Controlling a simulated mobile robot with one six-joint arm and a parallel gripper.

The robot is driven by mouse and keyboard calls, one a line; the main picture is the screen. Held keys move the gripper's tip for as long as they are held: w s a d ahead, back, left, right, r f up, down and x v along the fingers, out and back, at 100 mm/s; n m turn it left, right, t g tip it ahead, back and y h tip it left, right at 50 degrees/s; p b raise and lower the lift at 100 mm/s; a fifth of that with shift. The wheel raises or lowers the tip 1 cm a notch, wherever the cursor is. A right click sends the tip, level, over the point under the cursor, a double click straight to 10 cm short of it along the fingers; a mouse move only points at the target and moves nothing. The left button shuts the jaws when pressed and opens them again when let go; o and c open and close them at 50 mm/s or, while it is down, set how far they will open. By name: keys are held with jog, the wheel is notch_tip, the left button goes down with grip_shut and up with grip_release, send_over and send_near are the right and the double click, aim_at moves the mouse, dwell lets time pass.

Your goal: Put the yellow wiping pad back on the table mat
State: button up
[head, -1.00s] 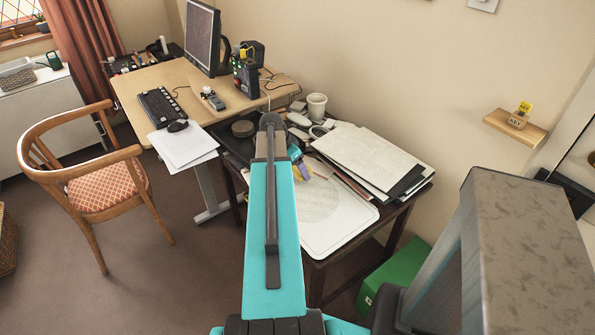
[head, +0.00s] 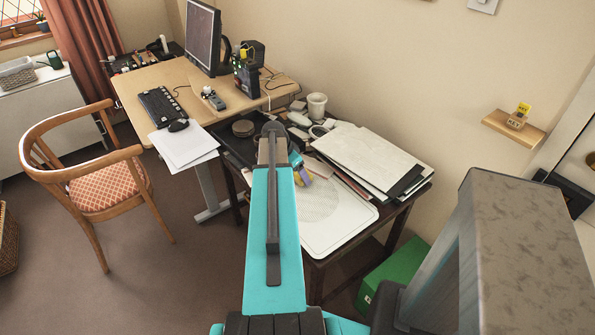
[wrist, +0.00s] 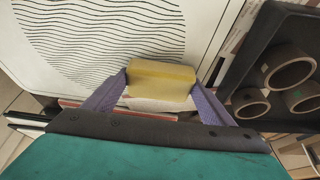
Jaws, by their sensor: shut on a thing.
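The yellow wiping pad (wrist: 160,82) is between the two purple fingers of my gripper (wrist: 162,88) in the wrist view, and the fingers are shut on it. In the head view my gripper (head: 302,174) is over the dark side table, partly hidden behind my teal arm, and the pad is hardly visible there. The pale table mat (head: 340,230) with a round pattern of wavy lines lies on the table's front part. In the wrist view the mat (wrist: 40,70) fills the upper left, and the pad shows close to its edge. I cannot tell whether the pad touches anything below.
Stacked papers and folders (head: 370,158) lie right of the mat. A white cup (head: 317,105) stands behind. A dark tray with round tubes (wrist: 290,70) is at the right in the wrist view. A wooden chair (head: 95,185) stands left; a green box (head: 395,270) is on the floor.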

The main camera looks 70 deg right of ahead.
jog(key=shift+f, duration=0.3)
jog(key=o, duration=1.1)
jog(key=shift+r, duration=0.25)
jog(key=b+v, duration=0.1)
jog(key=v, duration=1.1)
jog(key=shift+b, duration=0.35)
jog(key=shift+f, duration=0.1)
jog(key=shift+a, duration=0.1)
